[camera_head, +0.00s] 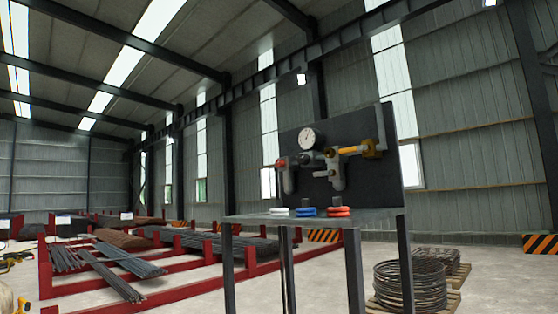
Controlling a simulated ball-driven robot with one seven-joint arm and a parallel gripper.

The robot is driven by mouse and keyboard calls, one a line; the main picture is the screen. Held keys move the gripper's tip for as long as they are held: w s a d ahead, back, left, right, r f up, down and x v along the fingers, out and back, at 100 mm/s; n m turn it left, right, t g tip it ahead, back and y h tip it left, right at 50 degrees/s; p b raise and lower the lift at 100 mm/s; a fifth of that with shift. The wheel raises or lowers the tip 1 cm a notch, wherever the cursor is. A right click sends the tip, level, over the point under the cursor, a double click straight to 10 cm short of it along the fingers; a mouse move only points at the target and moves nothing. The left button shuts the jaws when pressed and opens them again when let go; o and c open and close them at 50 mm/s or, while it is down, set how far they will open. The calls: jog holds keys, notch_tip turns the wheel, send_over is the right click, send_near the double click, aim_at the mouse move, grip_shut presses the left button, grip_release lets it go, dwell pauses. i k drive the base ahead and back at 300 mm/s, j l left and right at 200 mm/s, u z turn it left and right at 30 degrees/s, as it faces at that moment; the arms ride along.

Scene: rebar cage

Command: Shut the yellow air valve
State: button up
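The yellow air valve (372,148) is at the right side of a dark upright panel (355,185) on a metal table (310,219). An orange-yellow bar runs left from it, and a grey upright piece rises beside it. Which part is the handle, and whether the valve is open or shut, is too small to tell. Grey fittings, a red knob (281,164) and a round white gauge (307,138) are to its left.
White (279,211), blue (305,212) and red (338,211) rings lie on the table. Coiled wire (408,284) on pallets stands at right. Red racks (190,290) with rebar fill the left. Yellow items (12,262) show at the left edge. Concrete floor in front is partly clear.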

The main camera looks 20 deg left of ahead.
aim_at(353, 149)
jog(key=i+j+u, duration=0.1)
jog(key=i+u, duration=0.25)
jog(key=i, duration=0.95)
